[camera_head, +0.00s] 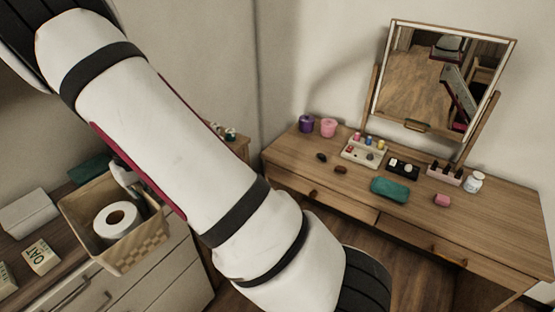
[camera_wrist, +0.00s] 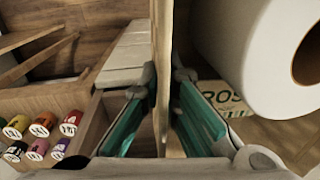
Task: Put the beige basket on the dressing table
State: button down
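The beige basket (camera_head: 150,247) is at the left of the head view, at the front edge of a drawer unit. It holds a white paper roll (camera_head: 116,221), which also shows large in the wrist view (camera_wrist: 245,55). My gripper (camera_head: 124,180) is at the basket's far rim, partly hidden by my arm. In the wrist view its two teal-padded fingers (camera_wrist: 164,90) straddle a thin upright basket wall (camera_wrist: 161,45), with gaps beside the wall. The wooden dressing table (camera_head: 285,158) stands at the right, with a tilted mirror (camera_head: 435,80).
The table bears purple (camera_head: 306,124) and pink (camera_head: 328,128) cups, a bottle tray (camera_head: 352,155), a teal pouch (camera_head: 389,189) and a white jar (camera_head: 474,182). Its right end looks clear. An OAT box (camera_head: 40,257) and white box (camera_head: 28,212) sit left of the basket.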

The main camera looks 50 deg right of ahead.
aim_at(508, 235)
jog(key=k+j+z, duration=0.1)
jog(key=z, duration=2.6)
